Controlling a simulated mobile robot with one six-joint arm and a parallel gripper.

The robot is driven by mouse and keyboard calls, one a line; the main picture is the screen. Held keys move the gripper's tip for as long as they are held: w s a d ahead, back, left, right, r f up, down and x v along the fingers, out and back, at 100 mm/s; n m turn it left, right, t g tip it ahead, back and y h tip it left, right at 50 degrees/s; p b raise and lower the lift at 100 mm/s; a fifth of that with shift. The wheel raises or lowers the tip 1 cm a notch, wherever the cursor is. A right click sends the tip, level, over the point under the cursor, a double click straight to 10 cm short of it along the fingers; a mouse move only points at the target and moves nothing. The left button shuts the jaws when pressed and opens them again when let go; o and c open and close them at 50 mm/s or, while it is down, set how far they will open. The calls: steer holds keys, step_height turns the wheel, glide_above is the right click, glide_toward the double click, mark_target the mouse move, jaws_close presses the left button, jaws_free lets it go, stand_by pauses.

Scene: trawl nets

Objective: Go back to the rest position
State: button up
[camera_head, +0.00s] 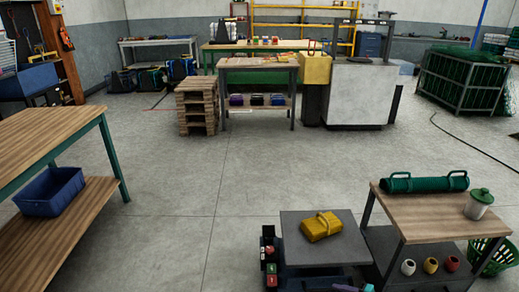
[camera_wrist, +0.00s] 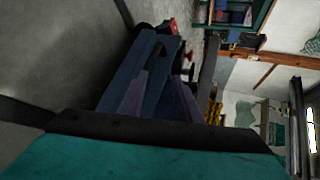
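The task names no object, only a rest position. In the head view my gripper does not show clearly; only a small purple and teal piece shows at the bottom edge, and I cannot tell if it is part of my arm. The wrist view is turned on its side. Dark blue and purple shapes stand in its middle, above a large teal surface close to the camera. I cannot make out two fingertips there, nor whether anything is held.
A yellow case (camera_head: 322,226) lies on a grey platform (camera_head: 300,252). Right of it, a wooden-topped table (camera_head: 425,218) bears a green cylinder (camera_head: 424,183) and a lidded jar (camera_head: 478,205). A blue bin (camera_head: 50,192) sits on the left bench's shelf (camera_head: 75,222). The middle floor is clear.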

steer(key=s+a+r+n+g+p, duration=0.25)
steer(key=s+a, duration=0.25)
steer(key=a, duration=0.4)
steer(key=s+a+r+n+g+h+p, duration=0.1)
steer(key=s+a+r+n+g+p, duration=0.1)
steer(key=s+a+g+p, duration=0.5)
steer(key=s+a+r+n, duration=0.2)
steer(key=s+a, duration=0.2)
steer(key=a, duration=0.7)
steer(key=s+a+r+n+g+h+p, duration=0.1)
steer(key=s+a+r+g+h+p, duration=0.15)
steer(key=s, duration=0.55)
steer(key=s+d+r+n+g+h+p, duration=0.1)
steer(key=s+d+r+h+p, duration=0.1)
steer(key=s+d+h, duration=0.5)
steer(key=s+d+r, duration=0.1)
steer(key=s+d, duration=0.2)
steer(key=s, duration=0.1)
steer(key=shift+r+g, duration=0.3)
steer(key=shift+r, duration=0.1)
